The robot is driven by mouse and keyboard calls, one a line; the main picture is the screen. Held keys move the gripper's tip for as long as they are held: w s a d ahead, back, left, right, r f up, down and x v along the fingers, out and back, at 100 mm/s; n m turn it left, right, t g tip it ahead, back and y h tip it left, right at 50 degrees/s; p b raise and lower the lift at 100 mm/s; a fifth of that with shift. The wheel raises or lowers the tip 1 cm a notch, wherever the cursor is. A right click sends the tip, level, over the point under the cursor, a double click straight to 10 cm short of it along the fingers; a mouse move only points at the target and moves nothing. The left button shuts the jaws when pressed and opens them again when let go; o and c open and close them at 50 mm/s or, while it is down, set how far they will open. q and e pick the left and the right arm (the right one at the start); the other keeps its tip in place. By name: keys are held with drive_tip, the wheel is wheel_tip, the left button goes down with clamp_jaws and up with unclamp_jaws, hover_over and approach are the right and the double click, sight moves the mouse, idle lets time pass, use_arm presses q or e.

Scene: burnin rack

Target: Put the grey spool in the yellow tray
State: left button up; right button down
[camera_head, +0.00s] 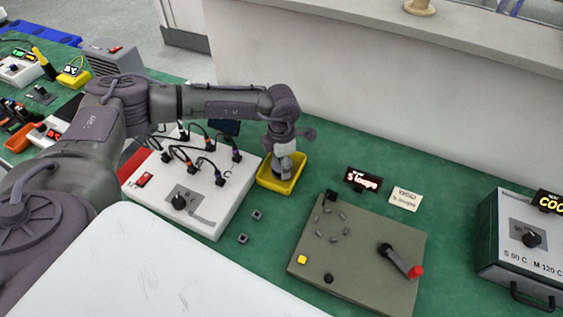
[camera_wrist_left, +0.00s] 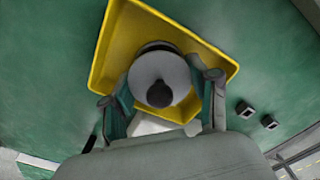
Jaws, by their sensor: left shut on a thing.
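The yellow tray (camera_head: 268,183) stands on the green bench just right of the white panel box, near the back wall. My left gripper (camera_head: 285,170) points down inside the tray's outline. In the left wrist view the gripper (camera_wrist_left: 163,105) is shut on the grey spool (camera_wrist_left: 160,72), a round grey piece with a dark knob in its middle. The spool lies within the rim of the yellow tray (camera_wrist_left: 108,50) in that view. I cannot tell whether it touches the tray floor. In the head view the arm and fingers hide most of the spool. My right gripper does not show.
A white box with cables and a knob (camera_head: 190,195) stands left of the tray. Two small dark blocks (camera_head: 257,214) lie in front of the tray. A grey-green board with a red-tipped lever (camera_head: 345,270) lies to the right. A grey oven-like box (camera_head: 520,250) stands far right.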

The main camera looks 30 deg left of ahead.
use_arm(q)
drive_tip(key=o, duration=0.8)
drive_tip(key=shift+f, duration=0.15)
drive_tip(key=shift+o, duration=0.2)
drive_tip(key=shift+r+p, duration=0.35)
drive_tip(key=shift+r, duration=0.3)
wheel_tip(320, 180, up, 10)
drive_tip(key=shift+f+b, duration=0.15)
drive_tip(key=shift+b, duration=0.8)
drive_tip(key=shift+r, duration=0.7)
